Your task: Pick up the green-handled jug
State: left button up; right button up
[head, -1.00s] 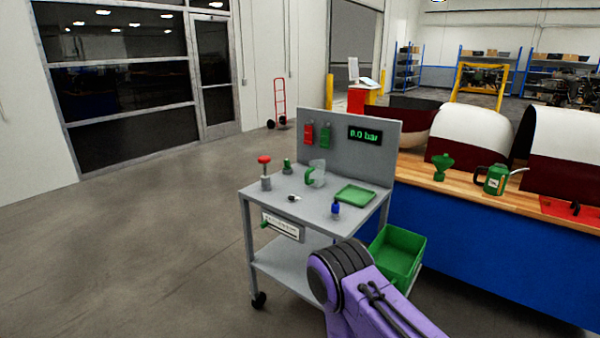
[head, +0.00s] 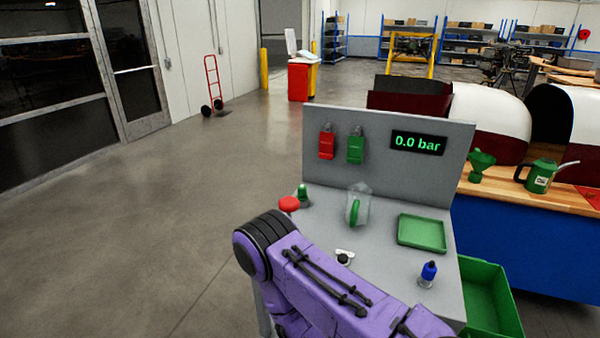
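The green-handled jug (head: 361,204) is a clear jug with a green handle on its near side. It stands upright on the grey cart top (head: 385,259), towards the back, in front of the upright panel. A purple arm of mine crosses the lower middle of the view, in front of the cart's near left part. Neither gripper is in view, so I cannot see what either holds.
On the cart are a red knob (head: 289,204), a green fitting (head: 303,196), a green tray (head: 422,233) and a blue-topped bottle (head: 428,272). A green bin (head: 490,300) is at the right. A workbench holds a green can (head: 541,175).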

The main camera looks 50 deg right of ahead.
aim_at(359, 196)
jog(key=i, duration=2.8)
jog(key=z, duration=3.75)
